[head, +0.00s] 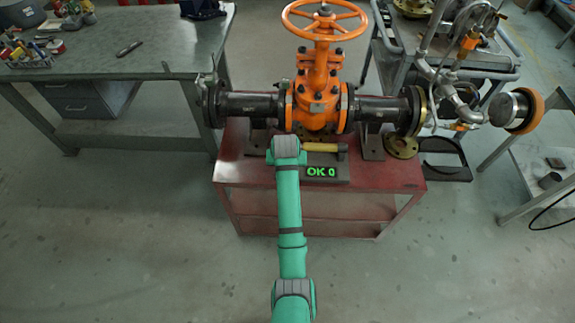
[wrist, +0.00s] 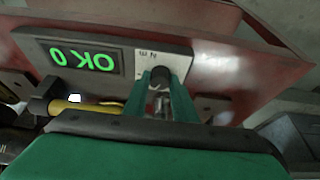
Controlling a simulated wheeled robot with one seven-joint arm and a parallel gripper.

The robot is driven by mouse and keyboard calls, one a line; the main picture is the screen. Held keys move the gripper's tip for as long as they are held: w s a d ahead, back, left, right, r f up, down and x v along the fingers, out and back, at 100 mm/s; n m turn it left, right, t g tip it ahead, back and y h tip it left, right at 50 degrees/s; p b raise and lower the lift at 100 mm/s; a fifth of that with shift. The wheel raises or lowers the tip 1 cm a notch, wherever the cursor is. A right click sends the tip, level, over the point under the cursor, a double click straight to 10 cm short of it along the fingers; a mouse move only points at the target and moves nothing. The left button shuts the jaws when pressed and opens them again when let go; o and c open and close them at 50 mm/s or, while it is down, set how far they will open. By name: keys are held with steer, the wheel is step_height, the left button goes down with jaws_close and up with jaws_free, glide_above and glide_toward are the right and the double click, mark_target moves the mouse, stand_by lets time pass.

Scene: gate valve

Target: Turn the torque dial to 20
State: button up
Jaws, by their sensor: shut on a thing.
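The torque dial (wrist: 160,76) is a small dark knob on a light panel beside a black display. My gripper (wrist: 160,82) has its two green fingers on either side of the knob and is shut on it. The display (wrist: 75,55) reads "OK 0" in green, upside down in the wrist view. It also shows upright in the head view, where the display (head: 321,171) sits on a grey plate. In the head view my arm's end covers the dial and the fingertips. The dial's exact pointer angle cannot be told.
A yellow-handled tool (wrist: 75,105) lies close beside the display. An orange gate valve (head: 318,95) with black pipes stands just behind on the red bench (head: 385,180). A grey worktable (head: 110,50) stands at left. The floor in front is clear.

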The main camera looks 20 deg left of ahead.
steer(key=o, duration=1)
steer(key=shift+o, duration=0.2)
steer(key=v, duration=1.1)
steer(key=shift+f, duration=0.1)
